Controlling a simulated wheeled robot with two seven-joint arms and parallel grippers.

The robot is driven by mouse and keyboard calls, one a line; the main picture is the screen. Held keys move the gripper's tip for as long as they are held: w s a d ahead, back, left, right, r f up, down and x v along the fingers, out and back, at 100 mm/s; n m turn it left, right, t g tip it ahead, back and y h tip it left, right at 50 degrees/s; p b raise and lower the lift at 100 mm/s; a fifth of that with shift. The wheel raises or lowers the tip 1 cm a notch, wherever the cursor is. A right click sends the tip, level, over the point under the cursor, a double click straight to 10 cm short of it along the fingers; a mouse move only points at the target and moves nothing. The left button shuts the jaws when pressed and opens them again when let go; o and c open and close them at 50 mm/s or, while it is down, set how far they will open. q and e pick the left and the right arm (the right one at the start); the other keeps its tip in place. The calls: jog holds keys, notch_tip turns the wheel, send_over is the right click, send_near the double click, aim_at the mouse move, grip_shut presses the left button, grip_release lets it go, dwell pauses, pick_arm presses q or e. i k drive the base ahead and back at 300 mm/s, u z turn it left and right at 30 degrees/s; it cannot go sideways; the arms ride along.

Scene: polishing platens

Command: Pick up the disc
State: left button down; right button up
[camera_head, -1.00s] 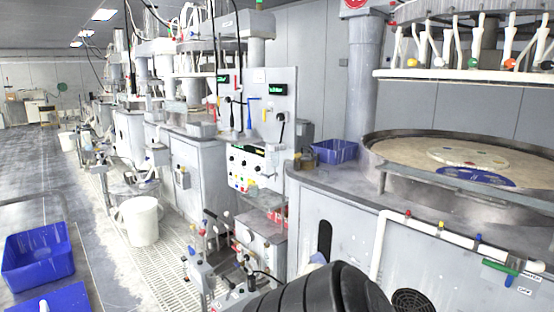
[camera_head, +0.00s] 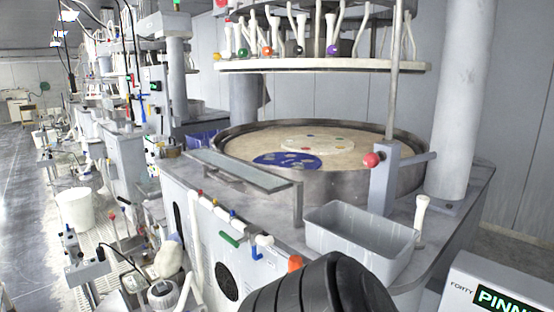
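A blue disc (camera_head: 287,161) with several small light patches lies flat on the tan round platen (camera_head: 352,157) of the polishing machine. A white disc (camera_head: 317,144) with small coloured spots lies just behind it on the same platen. The task's disc could be either one; I cannot tell which. Neither gripper shows. A black ribbed part of my own body fills the bottom centre, well in front of the platen.
A raised metal rim (camera_head: 330,184) surrounds the platen. A flat grey shelf (camera_head: 240,171) crosses its front left. A grey bin (camera_head: 360,238) stands at the front right, near a post with a red knob (camera_head: 371,160). An upper ring (camera_head: 325,65) hangs above.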

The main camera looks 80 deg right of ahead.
aim_at(267, 156)
jog(key=k, duration=0.1)
jog(key=z, duration=1.55)
